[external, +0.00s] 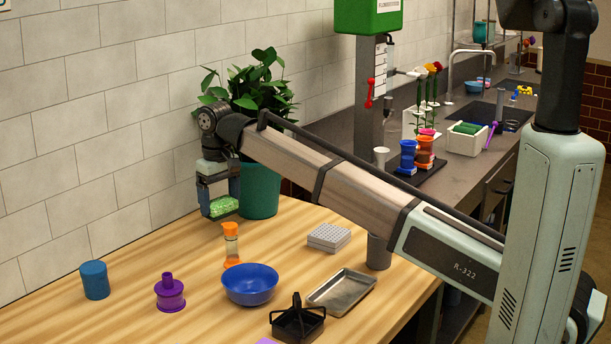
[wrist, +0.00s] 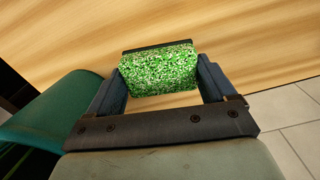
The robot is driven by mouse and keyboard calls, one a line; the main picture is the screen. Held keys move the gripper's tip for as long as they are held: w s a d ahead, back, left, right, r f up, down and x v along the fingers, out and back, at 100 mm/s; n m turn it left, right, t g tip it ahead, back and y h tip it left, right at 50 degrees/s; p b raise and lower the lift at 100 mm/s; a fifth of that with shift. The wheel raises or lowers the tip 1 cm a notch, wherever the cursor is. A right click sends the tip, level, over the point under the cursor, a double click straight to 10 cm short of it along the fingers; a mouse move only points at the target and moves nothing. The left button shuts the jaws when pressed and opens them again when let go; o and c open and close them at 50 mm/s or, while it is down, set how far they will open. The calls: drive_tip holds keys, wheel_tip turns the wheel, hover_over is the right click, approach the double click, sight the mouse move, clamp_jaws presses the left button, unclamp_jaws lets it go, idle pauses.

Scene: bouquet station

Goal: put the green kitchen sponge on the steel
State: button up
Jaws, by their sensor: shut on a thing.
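The green speckled sponge (external: 224,206) is held in my gripper (external: 218,194), above the far part of the wooden table, beside the green plant pot. In the wrist view the sponge (wrist: 158,72) sits between the two fingers of my gripper (wrist: 162,80), with a dark strip along its far edge. The wood shows beyond it. A shallow steel tray (external: 342,293) lies empty on the table at the front right, well apart from the sponge.
A blue bowl (external: 250,285), a black caddy (external: 298,322), a grey block with a holed top (external: 329,237) and a grey cylinder (external: 378,252) stand around the tray.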

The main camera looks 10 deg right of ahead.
drive_tip(key=w+d, duration=0.1)
drive_tip(key=d, duration=0.4)
drive_tip(key=w+d+f+m, duration=0.1)
drive_tip(key=d, duration=0.5)
drive_tip(key=w+d+f+m, duration=0.1)
drive_tip(key=d, duration=0.4)
drive_tip(key=shift+w+d+f, duration=0.15)
drive_tip(key=shift+w+f, duration=0.1)
drive_tip(key=shift+w, duration=0.05)
drive_tip(key=w+d+r+m, duration=0.1)
drive_tip(key=w+d+m, duration=0.7)
drive_tip(key=d, duration=0.4)
drive_tip(key=w+d+m, duration=0.7)
drive_tip(key=w+d, duration=0.1)
drive_tip(key=d, duration=0.4)
drive_tip(key=w+d+m, duration=0.3)
drive_tip(key=d+m, duration=0.6)
drive_tip(key=d, duration=0.6)
drive_tip(key=w+d+m, duration=0.3)
drive_tip(key=d+m, duration=0.5)
drive_tip(key=d, duration=0.8)
drive_tip(key=f, duration=0.8)
drive_tip(key=shift+w+a+f, duration=0.1)
drive_tip(key=shift+a+f, duration=0.1)
drive_tip(key=shift+f, duration=0.15)
drive_tip(key=o, duration=0.8)
drive_tip(key=shift+o, duration=0.2)
